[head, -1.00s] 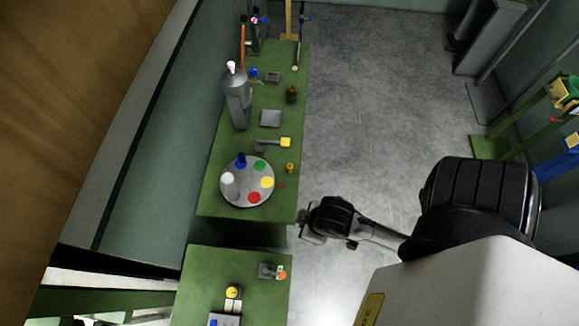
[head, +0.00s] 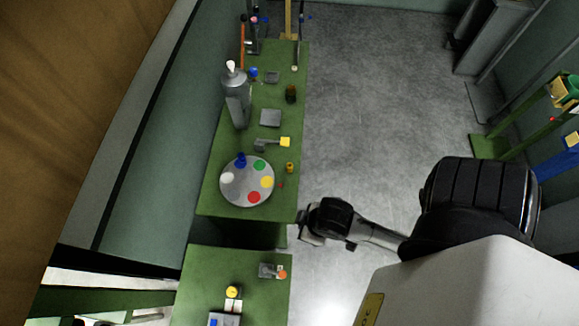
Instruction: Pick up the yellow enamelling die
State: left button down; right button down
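Several small yellow things show in the head view, and I cannot tell for certain which is the enamelling die. A small yellow-orange cylinder (head: 290,168) stands near the right edge of the green bench, beside a round grey plate (head: 236,197) with coloured spots. One spot on the plate is yellow (head: 267,182). A yellow block (head: 285,142) sits at the end of a grey fixture. A round yellow piece (head: 232,292) is on the nearer bench. My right gripper (head: 306,237) is just off the bench's right edge, apart from all these; its fingers are too small to read. My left gripper is not in view.
The green bench (head: 225,207) also bears a tall grey bottle-like device (head: 237,100), a grey square block (head: 270,118) and a dark brown jar (head: 291,93). A gap separates it from the nearer green bench (head: 200,275). Grey floor (head: 380,120) to the right is clear.

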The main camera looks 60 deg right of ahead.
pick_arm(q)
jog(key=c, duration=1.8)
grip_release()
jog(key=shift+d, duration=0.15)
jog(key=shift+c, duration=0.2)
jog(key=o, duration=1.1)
